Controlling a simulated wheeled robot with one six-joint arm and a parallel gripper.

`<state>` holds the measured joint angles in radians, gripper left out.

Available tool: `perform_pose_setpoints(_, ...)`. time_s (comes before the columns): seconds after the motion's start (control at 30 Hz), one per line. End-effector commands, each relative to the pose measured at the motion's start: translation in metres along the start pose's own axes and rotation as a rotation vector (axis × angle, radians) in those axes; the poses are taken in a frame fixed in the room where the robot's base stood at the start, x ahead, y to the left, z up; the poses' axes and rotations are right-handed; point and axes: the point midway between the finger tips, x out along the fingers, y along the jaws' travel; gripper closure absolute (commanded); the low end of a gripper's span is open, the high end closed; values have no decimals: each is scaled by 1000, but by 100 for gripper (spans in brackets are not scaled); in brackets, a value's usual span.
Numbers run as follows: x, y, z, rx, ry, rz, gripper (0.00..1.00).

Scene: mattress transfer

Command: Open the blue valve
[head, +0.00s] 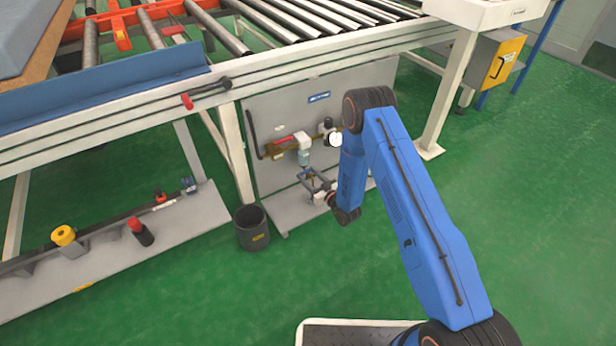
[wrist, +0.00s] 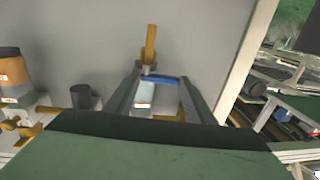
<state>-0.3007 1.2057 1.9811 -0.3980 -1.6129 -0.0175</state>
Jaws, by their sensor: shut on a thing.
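The blue valve's handle (wrist: 160,79) shows in the wrist view as a short blue bar between the tips of my gripper (wrist: 160,86). A pale metallic body (wrist: 144,95) lies just below the bar, with a brass pipe (wrist: 151,44) beyond it. My gripper is shut on the blue handle. In the head view my gripper (head: 314,180) is low in front of the grey panel, near the pipework. The blue handle cannot be made out clearly in the head view.
A grey panel (head: 350,88) stands under the roller conveyor (head: 290,22) and carries a red handle (head: 283,139) and a white round gauge (head: 335,139). A dark bucket (head: 251,228) stands at the left of its base. Green floor (head: 540,190) is free to the right.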

Motion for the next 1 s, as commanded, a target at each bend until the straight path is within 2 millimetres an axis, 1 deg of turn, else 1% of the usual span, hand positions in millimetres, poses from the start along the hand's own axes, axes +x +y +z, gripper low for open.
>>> perform_pose_setpoints(0.03,-1,4,0,0,1,-23,73)
perform_pose_setpoints(0.47,-7,15,0,-2,0,-362,73)
perform_pose_setpoints(1.0,-7,32,1,-5,0,-859,73)
